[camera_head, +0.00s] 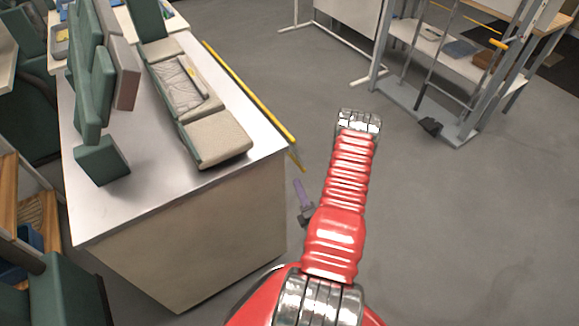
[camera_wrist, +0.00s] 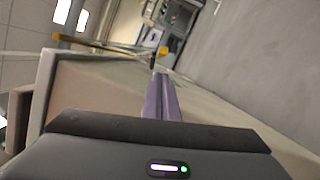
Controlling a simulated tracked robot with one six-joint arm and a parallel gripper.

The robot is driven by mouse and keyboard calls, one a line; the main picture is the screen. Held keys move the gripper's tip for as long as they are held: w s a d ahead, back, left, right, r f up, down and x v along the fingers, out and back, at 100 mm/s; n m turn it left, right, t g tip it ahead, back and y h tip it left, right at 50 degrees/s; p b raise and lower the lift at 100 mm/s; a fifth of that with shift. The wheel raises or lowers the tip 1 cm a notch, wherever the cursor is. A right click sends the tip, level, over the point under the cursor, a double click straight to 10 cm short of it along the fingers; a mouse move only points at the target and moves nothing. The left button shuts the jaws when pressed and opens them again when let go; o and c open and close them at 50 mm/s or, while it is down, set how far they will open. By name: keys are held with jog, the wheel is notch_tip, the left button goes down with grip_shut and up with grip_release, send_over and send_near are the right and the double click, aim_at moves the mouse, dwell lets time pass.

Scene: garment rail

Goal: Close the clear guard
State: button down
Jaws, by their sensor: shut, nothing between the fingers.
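My gripper (camera_head: 299,187) has purple fingers and is beside the near right corner of the counter, at the right of its side panel. In the wrist view my gripper (camera_wrist: 160,82) is shut with nothing between the fingers, pointing along the counter. A yellow bar (camera_head: 252,97) runs along the counter's right edge, with a short piece bent down at its near end. Its yellow end also shows in the wrist view (camera_wrist: 163,51), just beyond the fingertips and apart from them as far as I can tell. I cannot clearly make out a clear panel.
The white counter (camera_head: 120,205) carries a beige padded unit (camera_head: 216,138) and several green pads (camera_head: 101,160). A metal frame with a shelf (camera_head: 455,62) stands at the back right. The grey floor between them is open.

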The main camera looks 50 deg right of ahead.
jog(key=x, duration=1)
jog(key=shift+w+d, duration=0.1)
jog(key=shift+d, duration=0.15)
dwell(0.6)
